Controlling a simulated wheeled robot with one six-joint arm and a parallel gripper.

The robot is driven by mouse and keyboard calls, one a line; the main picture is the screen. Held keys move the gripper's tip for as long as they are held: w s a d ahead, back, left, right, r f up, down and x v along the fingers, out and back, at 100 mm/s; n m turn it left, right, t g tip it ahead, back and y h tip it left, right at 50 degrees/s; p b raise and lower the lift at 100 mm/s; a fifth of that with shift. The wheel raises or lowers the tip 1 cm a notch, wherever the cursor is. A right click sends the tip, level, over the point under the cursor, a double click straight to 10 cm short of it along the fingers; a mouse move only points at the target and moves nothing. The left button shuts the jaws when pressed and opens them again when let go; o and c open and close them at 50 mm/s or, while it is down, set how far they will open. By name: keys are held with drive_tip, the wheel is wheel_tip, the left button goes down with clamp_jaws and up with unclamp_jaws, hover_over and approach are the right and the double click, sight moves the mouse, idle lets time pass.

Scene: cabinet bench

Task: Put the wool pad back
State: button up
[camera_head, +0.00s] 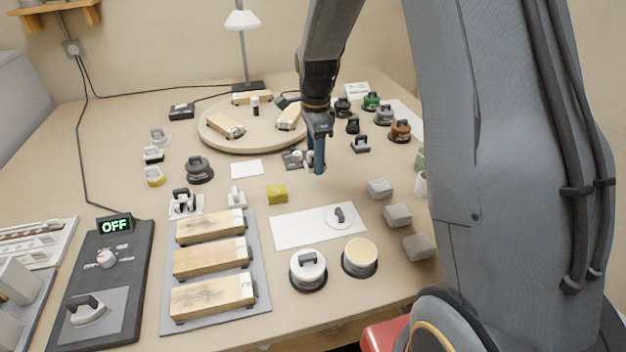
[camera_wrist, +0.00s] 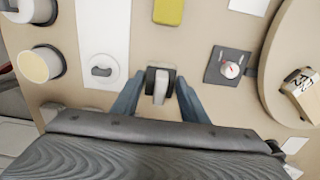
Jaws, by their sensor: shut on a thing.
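My gripper (camera_head: 318,163) hangs over the middle of the bench, fingers pointing down. In the wrist view my gripper (camera_wrist: 158,98) has its two blue-grey fingers around a small pad (camera_wrist: 160,78) with a pale grey handle and a dark body. I take this to be the wool pad; the fingers largely hide it in the head view. It appears held above the bench, between the white mat (camera_wrist: 104,40) and a small dial box (camera_wrist: 228,68). A bare white card (camera_head: 247,169) lies left of my gripper.
A yellow sponge (camera_head: 276,194) sits near the white mat (camera_head: 290,229), which bears a round disc. A round wooden board (camera_head: 215,145) with blocks lies behind. Grey blocks (camera_head: 397,215) stand at right.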

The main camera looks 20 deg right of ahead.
sight(315, 191)
drive_tip(key=shift+f+p, duration=0.4)
drive_tip(key=shift+f, duration=3.5)
drive_tip(key=shift+f, duration=0.15)
drive_tip(key=o, duration=1.1)
drive_tip(key=shift+o, duration=0.2)
